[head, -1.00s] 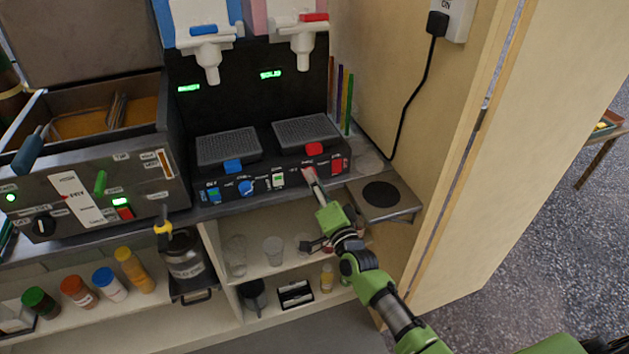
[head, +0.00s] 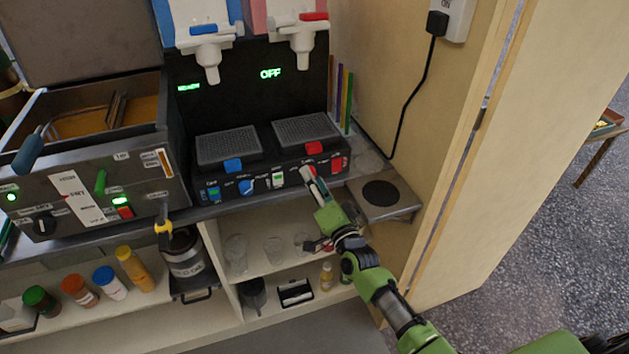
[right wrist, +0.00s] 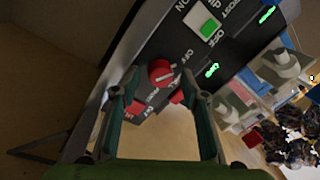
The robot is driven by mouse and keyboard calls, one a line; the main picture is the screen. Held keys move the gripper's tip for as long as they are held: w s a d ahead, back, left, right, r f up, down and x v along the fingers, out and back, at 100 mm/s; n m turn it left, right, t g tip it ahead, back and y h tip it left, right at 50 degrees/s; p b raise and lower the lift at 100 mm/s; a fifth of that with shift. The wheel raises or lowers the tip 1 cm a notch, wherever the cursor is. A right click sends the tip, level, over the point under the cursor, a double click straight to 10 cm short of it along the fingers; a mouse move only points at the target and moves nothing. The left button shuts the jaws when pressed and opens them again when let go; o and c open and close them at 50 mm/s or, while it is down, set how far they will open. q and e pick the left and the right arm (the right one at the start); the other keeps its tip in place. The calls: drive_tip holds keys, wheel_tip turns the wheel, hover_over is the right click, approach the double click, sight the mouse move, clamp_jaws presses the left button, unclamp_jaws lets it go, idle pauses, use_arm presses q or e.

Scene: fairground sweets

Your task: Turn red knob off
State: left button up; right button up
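The red knob (head: 308,172) is on the black front panel of the drinks machine (head: 262,182), below the red-tapped side. The green display (head: 270,73) above reads OFF. My right gripper (head: 314,184) is at the panel, and its fingertips stand apart on either side of the red knob; in the right wrist view (right wrist: 161,80) gaps show between the fingers and the knob. The fingers partly hide the knob in the head view. My left gripper is not in view.
A red switch (head: 337,165) sits just right of the knob. A blue knob (head: 246,187) and a white-green switch (head: 278,180) are to its left. A small shelf with a black disc (head: 381,194) juts out at the right. Glasses (head: 273,250) stand below.

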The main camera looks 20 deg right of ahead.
drive_tip(key=shift+s, duration=0.1)
drive_tip(key=s+d+f, duration=0.1)
drive_tip(key=s, duration=1)
drive_tip(key=shift+s, duration=0.4)
drive_tip(key=shift+f, duration=0.2)
drive_tip(key=s+f+n+g, duration=0.2)
drive_tip(key=s+f+g, duration=0.15)
drive_tip(key=f, duration=0.75)
drive_tip(key=s+f+n+g, duration=0.2)
drive_tip(key=s+f, duration=0.3)
drive_tip(key=f, duration=0.6)
drive_tip(key=s+f+n+g, duration=0.25)
drive_tip(key=s+f, duration=0.25)
drive_tip(key=f, duration=0.5)
drive_tip(key=s+f+n+g, duration=0.2)
drive_tip(key=s+f, duration=0.4)
drive_tip(key=s, duration=0.5)
drive_tip(key=s+d+f+n+g+h, duration=0.1)
drive_tip(key=s+f+n+g, duration=0.1)
drive_tip(key=s+f+g, duration=0.2)
drive_tip(key=s+d+f+n+g, duration=0.1)
drive_tip(key=s+f+g, duration=0.3)
drive_tip(key=s+f, duration=0.6)
drive_tip(key=s+n, duration=0.1)
drive_tip(key=s, duration=0.8)
drive_tip(key=shift+s+d+h, duration=0.15)
drive_tip(key=shift+s+h, duration=0.15)
